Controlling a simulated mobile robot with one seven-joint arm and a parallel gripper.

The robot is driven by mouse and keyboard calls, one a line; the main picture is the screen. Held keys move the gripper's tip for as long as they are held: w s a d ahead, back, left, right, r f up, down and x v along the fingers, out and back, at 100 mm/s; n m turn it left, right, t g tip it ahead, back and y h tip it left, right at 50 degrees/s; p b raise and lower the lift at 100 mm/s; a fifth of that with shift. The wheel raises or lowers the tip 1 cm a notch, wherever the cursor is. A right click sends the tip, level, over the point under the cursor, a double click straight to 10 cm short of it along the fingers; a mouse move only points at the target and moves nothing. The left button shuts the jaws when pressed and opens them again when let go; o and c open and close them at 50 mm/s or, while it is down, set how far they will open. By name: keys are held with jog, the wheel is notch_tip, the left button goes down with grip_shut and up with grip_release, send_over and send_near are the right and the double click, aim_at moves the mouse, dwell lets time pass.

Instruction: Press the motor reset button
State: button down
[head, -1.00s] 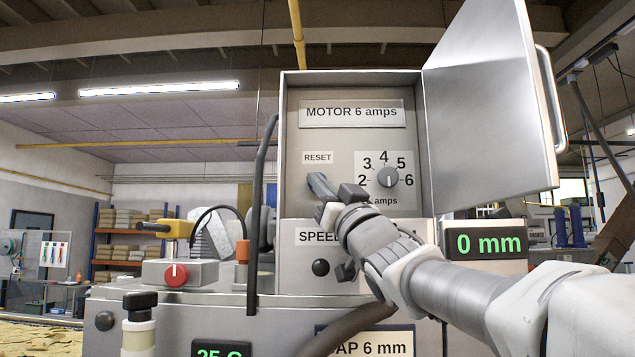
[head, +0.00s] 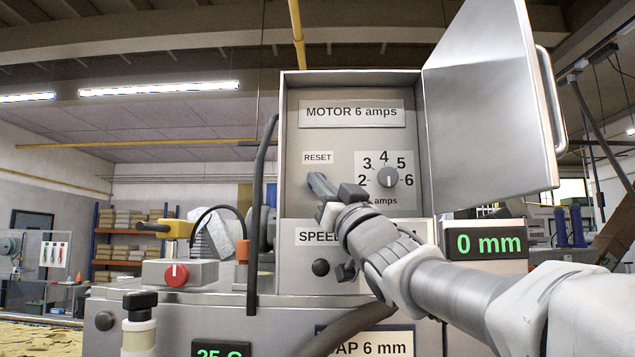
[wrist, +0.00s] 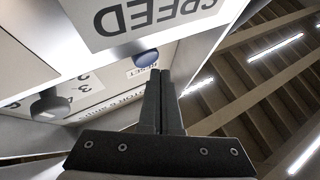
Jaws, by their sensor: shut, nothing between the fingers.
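The motor panel (head: 296,130) is an open metal box marked MOTOR 6 amps. The RESET label (head: 318,157) sits at its left. My gripper (head: 315,183) is shut and empty, its fingertips pointing at the panel just below that label. The fingers hide the button in the head view. In the wrist view a round dark blue button (wrist: 145,57) shows close beside the tips of my gripper (wrist: 160,76), near the RESET lettering. I cannot tell whether the fingertips touch it.
An amps dial (head: 388,177) is right of my fingers. The box door (head: 490,110) stands open at the right. A SPEED label (head: 316,237) and black knob (head: 320,267) lie below. A red knob (head: 175,274) is at the left. A 0 mm display (head: 488,244) is beside my arm.

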jog(key=shift+w, duration=0.2)
jog(key=shift+w, duration=0.25)
jog(key=shift+w, duration=0.5)
dwell(0.9)
jog(key=shift+s, duration=0.15)
jog(key=shift+s+f, duration=0.1)
jog(key=shift+s, duration=0.65)
jog(key=shift+s+b, duration=0.1)
jog(key=shift+b, duration=0.25)
jog(key=s+b, duration=0.2)
jog(key=s, duration=0.2)
jog(key=shift+s+a, duration=0.1)
jog(key=shift+s, duration=0.3)
